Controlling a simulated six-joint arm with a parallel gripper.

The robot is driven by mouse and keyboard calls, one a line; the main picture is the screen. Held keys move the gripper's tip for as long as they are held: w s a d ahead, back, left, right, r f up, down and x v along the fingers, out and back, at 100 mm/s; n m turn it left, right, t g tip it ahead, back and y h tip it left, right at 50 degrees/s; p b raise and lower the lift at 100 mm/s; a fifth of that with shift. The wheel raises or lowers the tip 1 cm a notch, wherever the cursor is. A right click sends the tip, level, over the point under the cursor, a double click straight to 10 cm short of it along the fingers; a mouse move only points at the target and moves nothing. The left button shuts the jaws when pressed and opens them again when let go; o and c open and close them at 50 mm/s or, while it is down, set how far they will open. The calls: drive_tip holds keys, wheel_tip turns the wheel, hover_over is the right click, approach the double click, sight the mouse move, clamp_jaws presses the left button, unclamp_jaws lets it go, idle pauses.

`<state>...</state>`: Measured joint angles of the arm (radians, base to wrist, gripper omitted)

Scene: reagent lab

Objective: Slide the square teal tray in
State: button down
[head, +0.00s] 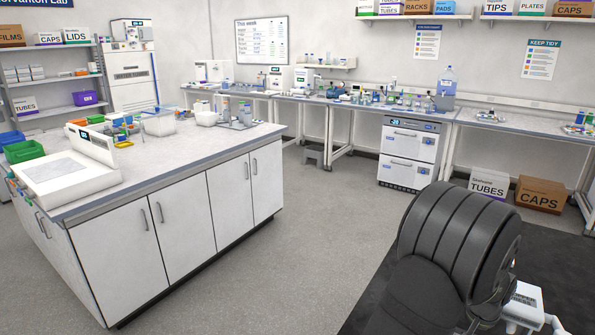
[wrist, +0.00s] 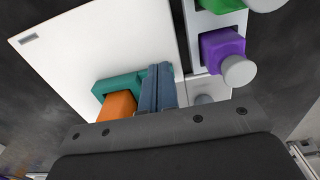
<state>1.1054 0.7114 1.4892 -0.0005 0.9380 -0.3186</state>
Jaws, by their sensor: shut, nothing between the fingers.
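In the wrist view a teal part (wrist: 121,84), seemingly the square tray, shows at the lower edge of a pale flat panel (wrist: 100,45). An orange piece (wrist: 116,106) lies against it, and both are partly hidden by the dark gripper body. My gripper (wrist: 157,70) is shut and empty, its blue-grey fingers just right of the teal part. I cannot tell whether they touch it. I cannot make out the tray or my gripper in the head view.
In the wrist view a purple block with a grey knob (wrist: 222,50) and a green one (wrist: 215,6) sit on a pale strip to the right. The head view shows a white island bench (head: 190,205), wall benches and open grey floor (head: 290,260).

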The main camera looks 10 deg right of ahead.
drive_tip(key=shift+r, duration=2.3)
drive_tip(key=c, duration=1.4)
unclamp_jaws()
drive_tip(key=w+a+r+m+h, duration=0.2)
drive_tip(key=a+r+m+h, duration=0.3)
drive_tip(key=r+m, duration=0.5)
drive_tip(key=shift+n+y, duration=0.3)
drive_tip(key=shift+n, duration=0.2)
drive_tip(key=x, duration=1.6)
drive_tip(key=shift+s, duration=0.1)
clamp_jaws()
